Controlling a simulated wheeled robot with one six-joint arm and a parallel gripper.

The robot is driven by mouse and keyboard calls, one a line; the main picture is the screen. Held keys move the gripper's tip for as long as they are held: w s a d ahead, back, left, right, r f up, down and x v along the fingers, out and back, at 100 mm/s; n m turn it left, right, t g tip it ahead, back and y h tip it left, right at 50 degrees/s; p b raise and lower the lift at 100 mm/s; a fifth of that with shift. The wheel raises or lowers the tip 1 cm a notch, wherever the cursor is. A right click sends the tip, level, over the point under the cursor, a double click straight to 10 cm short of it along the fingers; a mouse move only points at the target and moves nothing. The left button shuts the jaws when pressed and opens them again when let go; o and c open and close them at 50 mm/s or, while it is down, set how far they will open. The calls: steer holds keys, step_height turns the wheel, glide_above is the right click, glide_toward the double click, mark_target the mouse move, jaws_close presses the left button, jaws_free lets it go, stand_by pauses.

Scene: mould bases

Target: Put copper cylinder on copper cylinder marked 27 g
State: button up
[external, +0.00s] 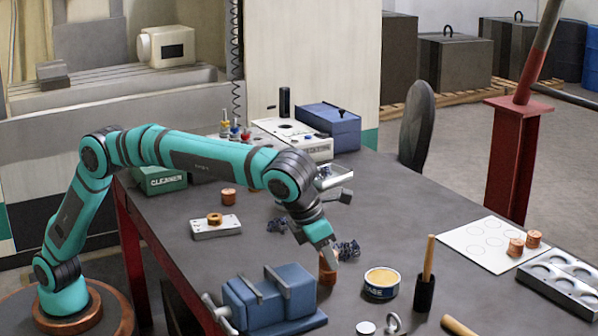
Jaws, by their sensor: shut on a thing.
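My gripper (326,254) points down over the middle of the table, shut on a copper cylinder (328,272). The cylinder is at or just above the table top, behind the blue vise; I cannot tell whether it touches the table. Another copper cylinder (229,197) stands at the back left of the table. Two more copper cylinders, a front one (516,248) and a back one (533,239), are close together on the right edge of a white sheet with drawn circles. No 27 g mark is readable on any of them. A copper ring-like piece (215,219) sits on a metal block.
A blue vise (270,297) stands in front of my gripper. A round tin (381,282) and a dark holder with a wooden handle (425,292) are to its right. The white sheet (463,236) and a metal mould tray (562,279) lie at the right. Metal shavings (347,249) lie beside the gripper.

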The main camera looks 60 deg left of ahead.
steer(key=shift+f, duration=0.15)
steer(key=o, duration=1.2)
steer(key=v, duration=1.2)
steer(key=shift+a, duration=0.1)
